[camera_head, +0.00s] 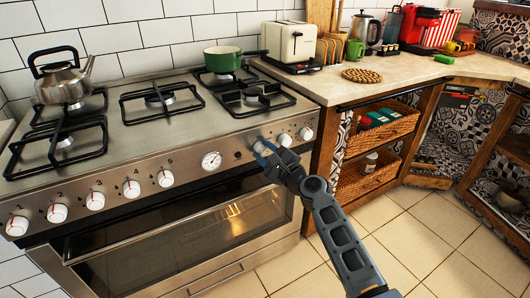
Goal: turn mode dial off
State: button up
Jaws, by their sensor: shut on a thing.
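The stove's front panel (110,186) carries a row of white dials and a round white gauge (211,161). My gripper (262,150) reaches in from the lower right and is shut at the panel, just right of the gauge. It is closed on a dial there, most of which its fingers hide. Two white dials show to its right, a nearer one (284,140) and one at the panel's right end (305,133). I cannot read which dial is the mode dial or how the held one is turned.
The oven door handle (150,238) runs below the panel, near my gripper. A steel kettle (62,80) and a green pan (222,60) stand on the hob. A wooden shelf unit with wicker baskets (368,179) is to the right. The tiled floor (420,240) is clear.

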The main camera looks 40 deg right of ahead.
jog(key=shift+n, duration=0.4)
jog(key=n+b, duration=0.1)
jog(key=n, duration=0.3)
jog(key=shift+a+n+g, duration=0.15)
jog(key=shift+n+g, duration=0.25)
jog(key=n+b, duration=0.1)
jog(key=n, duration=0.4)
jog(key=shift+f+n+h, duration=0.15)
jog(key=shift+n+h, duration=0.15)
jog(key=shift+n, duration=0.1)
jog(key=n+b, duration=0.1)
jog(key=n, duration=0.2)
jog(key=n+b, duration=0.1)
jog(key=n, duration=0.1)
jog(key=shift+f+n+g+h, duration=0.15)
jog(key=shift+n+g+h, duration=0.25)
jog(key=n+h+b, duration=0.1)
jog(key=n+b, duration=0.1)
jog(key=n, duration=0.3)
jog(key=o, duration=1)
jog(key=shift+o, duration=0.2)
